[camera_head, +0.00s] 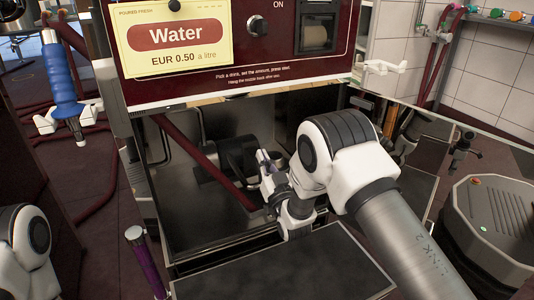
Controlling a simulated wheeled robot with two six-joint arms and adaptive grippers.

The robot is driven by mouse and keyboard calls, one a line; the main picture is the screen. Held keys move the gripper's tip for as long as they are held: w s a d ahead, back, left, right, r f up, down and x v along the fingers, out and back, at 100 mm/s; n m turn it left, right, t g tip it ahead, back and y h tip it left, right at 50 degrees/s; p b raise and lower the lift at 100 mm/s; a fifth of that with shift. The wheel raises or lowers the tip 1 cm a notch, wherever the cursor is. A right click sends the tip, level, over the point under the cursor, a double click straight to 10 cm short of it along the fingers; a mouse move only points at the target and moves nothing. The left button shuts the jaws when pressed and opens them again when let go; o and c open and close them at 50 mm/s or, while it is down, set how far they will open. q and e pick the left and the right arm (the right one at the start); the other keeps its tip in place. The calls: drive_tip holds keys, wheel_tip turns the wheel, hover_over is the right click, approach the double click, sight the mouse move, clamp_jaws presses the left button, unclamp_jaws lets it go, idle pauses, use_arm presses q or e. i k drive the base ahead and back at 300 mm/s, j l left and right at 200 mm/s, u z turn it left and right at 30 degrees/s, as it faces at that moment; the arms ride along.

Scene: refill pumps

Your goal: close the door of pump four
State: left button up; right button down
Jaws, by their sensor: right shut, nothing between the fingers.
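The dark red pump (230,90) with a yellow "Water" price card (177,37) stands in front of me. No pump number is readable. Below its front is an open, dark, shiny compartment (190,215) with a black round part inside. A dark panel with a pale top edge (440,112) runs out to the right; it looks like the open door, but I cannot be sure. My right arm reaches in from the lower right, and its gripper (266,164) is shut and empty in front of the compartment, partly hidden by the wrist. My left gripper is out of view.
A blue-handled nozzle (60,75) hangs at the left, and a purple-handled one (146,262) is at the lower left. A grey rounded unit (496,222) stands at the right. A white hook (384,67) sticks out beside the pump. Dark red hoses lie on the tiled floor.

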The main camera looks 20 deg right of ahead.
sight(472, 189)
drive_tip(key=k+l, duration=0.1)
drive_tip(key=k, duration=0.75)
